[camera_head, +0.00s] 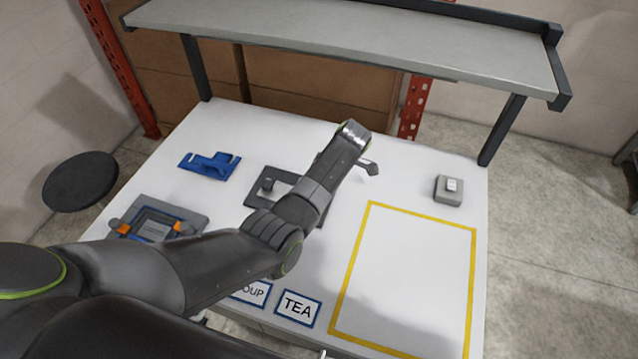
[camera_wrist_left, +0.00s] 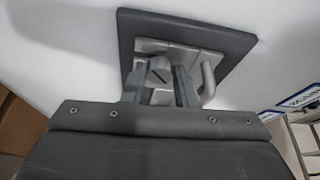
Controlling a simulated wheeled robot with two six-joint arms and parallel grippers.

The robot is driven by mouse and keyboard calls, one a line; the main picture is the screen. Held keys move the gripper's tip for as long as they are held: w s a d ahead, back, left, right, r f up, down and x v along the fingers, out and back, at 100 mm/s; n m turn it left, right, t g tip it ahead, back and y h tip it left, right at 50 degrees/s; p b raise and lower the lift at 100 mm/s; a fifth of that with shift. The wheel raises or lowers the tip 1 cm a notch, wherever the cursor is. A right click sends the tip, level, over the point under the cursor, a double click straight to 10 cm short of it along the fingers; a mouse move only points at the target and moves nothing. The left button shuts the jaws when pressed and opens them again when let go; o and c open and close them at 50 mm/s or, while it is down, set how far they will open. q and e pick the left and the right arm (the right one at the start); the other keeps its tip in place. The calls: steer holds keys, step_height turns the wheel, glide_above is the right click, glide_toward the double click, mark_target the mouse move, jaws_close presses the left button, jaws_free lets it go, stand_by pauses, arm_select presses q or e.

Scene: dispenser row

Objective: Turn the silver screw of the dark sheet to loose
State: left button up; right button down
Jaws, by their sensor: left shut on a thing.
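The dark sheet (camera_wrist_left: 232,43) lies on the white table, with a silver plate (camera_wrist_left: 205,57) and a curved silver handle (camera_wrist_left: 209,78) on it. The silver screw (camera_wrist_left: 159,71) has a dark slot across its head. My left gripper (camera_wrist_left: 160,80) has one finger on each side of the screw and is shut on it. The left fingers are hidden there. My right gripper is not in view.
A blue fixture (camera_head: 209,165) and a grey tray (camera_head: 190,216) with orange clips stand left. A grey box with a white switch (camera_head: 452,185) stands right. A yellow outline (camera_head: 401,212) surrounds empty table. A TEA card (camera_head: 297,307) lies in front. A shelf (camera_head: 340,37) spans the back.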

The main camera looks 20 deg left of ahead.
arm_select(q)
steer(key=shift+s+f, duration=0.25)
steer(key=shift+f, duration=0.05)
steer(key=o, duration=1)
steer(key=shift+w, duration=0.1)
steer(key=shift+c, duration=0.2)
steer(key=shift+o, duration=0.3)
steer(key=shift+r, duration=0.1)
steer(key=shift+w, duration=0.1)
steer(key=shift+r, duration=0.1)
steer(key=p+v, duration=0.4)
steer(key=v, duration=1.3)
steer(key=shift+p, duration=0.4)
steer(key=shift+w+r, duration=0.1)
steer(key=shift+r, duration=0.05)
